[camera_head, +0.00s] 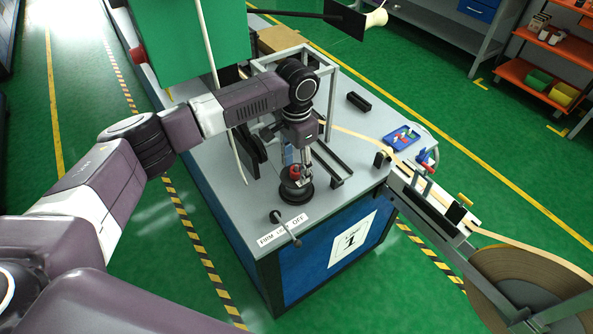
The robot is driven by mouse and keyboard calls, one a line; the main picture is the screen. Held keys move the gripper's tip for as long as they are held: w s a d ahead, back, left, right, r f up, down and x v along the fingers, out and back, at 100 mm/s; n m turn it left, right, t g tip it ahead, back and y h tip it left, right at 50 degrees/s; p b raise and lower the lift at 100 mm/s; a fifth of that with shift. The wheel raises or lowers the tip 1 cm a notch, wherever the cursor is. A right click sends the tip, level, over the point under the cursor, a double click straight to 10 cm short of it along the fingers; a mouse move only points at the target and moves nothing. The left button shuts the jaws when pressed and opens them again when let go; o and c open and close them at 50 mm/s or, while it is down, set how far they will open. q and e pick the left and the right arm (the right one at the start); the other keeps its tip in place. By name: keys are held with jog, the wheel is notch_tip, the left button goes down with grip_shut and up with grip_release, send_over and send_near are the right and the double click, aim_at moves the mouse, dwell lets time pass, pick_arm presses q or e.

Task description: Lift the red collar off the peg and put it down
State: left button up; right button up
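The red collar (295,172) is a small ring low on the bench, just above a round black base (297,192). The peg itself is mostly hidden by the collar and my gripper. My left gripper (301,164) points down from above, with its fingertips at the collar. The view is too small to tell whether the fingers are closed on it or only beside it. The collar looks seated low, close to the base. My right gripper is not in view.
The grey bench top (232,205) is clear left of the base. A lever with a black knob (275,216) stands at the front edge. A metal frame (330,85) rises behind my wrist. A blue tray (402,137) and tape reel (520,290) lie right.

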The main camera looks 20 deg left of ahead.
pick_arm(q)
jog(key=c, duration=1.1)
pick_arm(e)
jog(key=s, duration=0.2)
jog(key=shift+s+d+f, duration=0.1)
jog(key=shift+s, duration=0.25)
pick_arm(q)
jog(key=shift+r, duration=0.1)
jog(key=shift+w+r, duration=0.1)
jog(key=shift+r, duration=0.5)
notch_tip(320, 180, up, 19)
jog(key=b, duration=0.3)
jog(key=shift+f, duration=0.15)
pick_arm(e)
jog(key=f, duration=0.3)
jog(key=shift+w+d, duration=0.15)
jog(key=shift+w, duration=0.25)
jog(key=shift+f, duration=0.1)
